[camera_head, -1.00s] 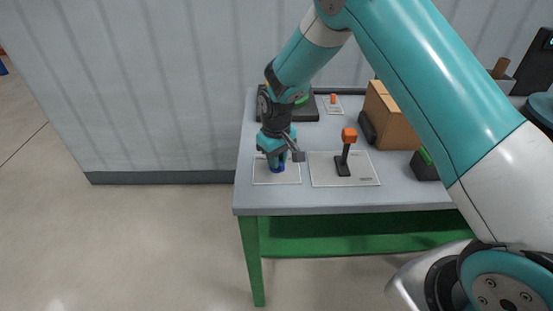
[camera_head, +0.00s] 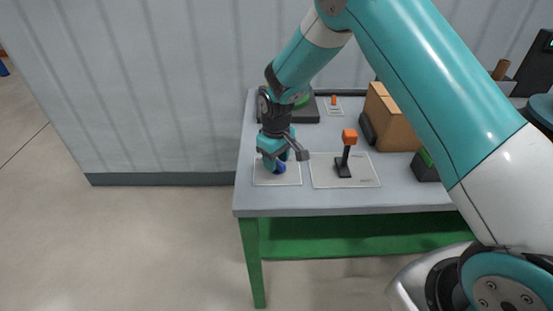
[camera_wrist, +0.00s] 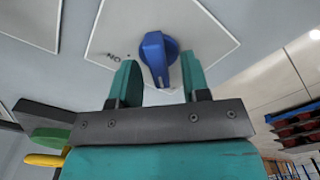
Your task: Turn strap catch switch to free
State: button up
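The strap catch switch is a blue rotary knob (camera_wrist: 153,46) on a pale square plate (camera_wrist: 105,33) with small, partly hidden dark lettering. In the head view the knob (camera_head: 281,168) shows just under my gripper (camera_head: 274,158), at the table's left end. In the wrist view my gripper (camera_wrist: 159,76) has its two teal fingers apart, one on either side of the knob's pointed end. Narrow gaps seem to show between fingers and knob; contact cannot be told. The knob's pointer tilts slightly in the wrist view.
An orange-topped lever (camera_head: 347,153) stands on a plate right of the knob, close to my gripper. A cardboard box (camera_head: 392,119) and a dark device (camera_head: 425,166) sit further right on the grey table (camera_head: 300,207). A corrugated wall (camera_head: 150,90) stands behind.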

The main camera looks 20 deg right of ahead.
notch_tip(320, 180, up, 17)
jog(key=b, duration=0.2)
jog(key=shift+r, duration=0.2)
dwell(0.5)
